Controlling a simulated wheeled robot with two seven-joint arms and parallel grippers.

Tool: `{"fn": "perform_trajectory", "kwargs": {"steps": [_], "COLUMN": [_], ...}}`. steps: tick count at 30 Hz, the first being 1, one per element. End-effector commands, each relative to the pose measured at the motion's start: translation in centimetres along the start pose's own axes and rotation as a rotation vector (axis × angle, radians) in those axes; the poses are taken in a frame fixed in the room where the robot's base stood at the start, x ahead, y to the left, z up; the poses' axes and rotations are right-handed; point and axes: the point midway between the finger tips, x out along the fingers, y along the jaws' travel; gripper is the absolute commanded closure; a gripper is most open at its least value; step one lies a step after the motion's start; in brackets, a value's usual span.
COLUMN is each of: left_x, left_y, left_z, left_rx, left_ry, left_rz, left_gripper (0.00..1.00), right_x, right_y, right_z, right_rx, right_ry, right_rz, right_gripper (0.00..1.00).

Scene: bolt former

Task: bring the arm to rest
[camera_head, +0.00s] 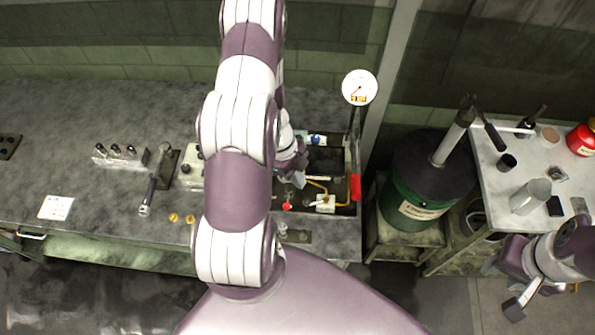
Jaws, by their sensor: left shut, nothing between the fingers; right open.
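My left arm (238,185) rises from the bottom middle and reaches over the workbench, hiding part of it. My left gripper (298,179) is shut and empty, above the machine's open tray (345,208) with its hoses and fittings. It is partly hidden behind my arm, and I cannot tell whether it touches anything. My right gripper (513,292) is open and empty at the lower right, low in front of the small side table.
A gauge (359,87) stands behind the tray, and a red handle (355,187) is at its right. A green drum (413,205) with a pump stands between bench and side table (500,195). A lever (147,196) and a block with pegs (120,156) are on the left bench.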

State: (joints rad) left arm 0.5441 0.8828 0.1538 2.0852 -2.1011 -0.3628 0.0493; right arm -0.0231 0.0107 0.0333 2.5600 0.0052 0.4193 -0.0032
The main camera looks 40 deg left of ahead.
Motion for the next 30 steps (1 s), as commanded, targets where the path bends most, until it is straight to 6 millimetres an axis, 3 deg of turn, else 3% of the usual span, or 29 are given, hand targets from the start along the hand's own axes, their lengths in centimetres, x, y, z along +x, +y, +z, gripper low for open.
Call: {"fn": "perform_trajectory", "kwargs": {"steps": [6,25,28,30], "left_x": [-2.1,-2.2,-2.1,-2.7], "left_y": [0.0,-0.1,-0.5,-0.6], "left_z": [-0.1,0.3,1.6,2.9], "left_rx": [0.001,0.002,-0.125,-0.306], "left_ry": [0.002,-0.017,-0.087,-0.163], "left_rz": [0.002,-0.003,-0.049,-0.099], "left_gripper": [1.0,1.0,1.0,1.0], "right_x": [-0.5,-0.5,-0.5,-0.4], "right_y": [0.0,0.0,0.0,0.0], "right_z": [-0.1,-0.1,-0.1,-0.1], "right_rx": [0.0,0.0,0.0,0.0], "right_ry": [0.0,0.0,0.0,0.0], "right_rz": [0.0,0.0,0.0,0.0], "right_gripper": [0.57,0.57,0.57,0.57]}}
